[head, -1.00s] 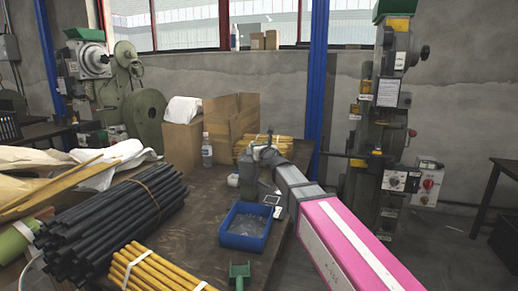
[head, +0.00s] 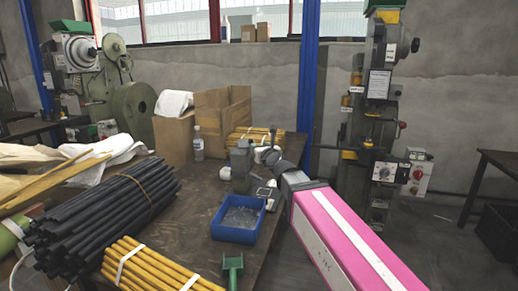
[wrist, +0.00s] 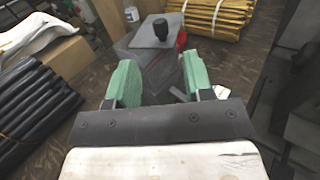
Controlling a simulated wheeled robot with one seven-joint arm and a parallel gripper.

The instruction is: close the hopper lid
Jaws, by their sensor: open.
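The hopper appears as a grey box (wrist: 158,75) in the wrist view, just ahead of my gripper. Its lid is a light grey plate (wrist: 140,36) with a black knob (wrist: 160,28) on top. The plate looks tilted; I cannot tell how far it stands from the rim. My gripper (wrist: 157,78) has two green finger pads set wide apart with nothing gripped. The hopper shows between and beyond the pads; contact is unclear. In the head view, a small grey box (head: 240,164) stands on the workbench beside my gripper (head: 262,156), whose fingers are hard to make out.
A blue bin (head: 215,228) stands on the workbench near my arm. Black rods (head: 100,218) and yellow rods (head: 150,268) lie at the left front. A bottle (head: 198,143) and an open cardboard box (head: 225,110) stand behind. A rivet press (head: 375,150) stands to the right.

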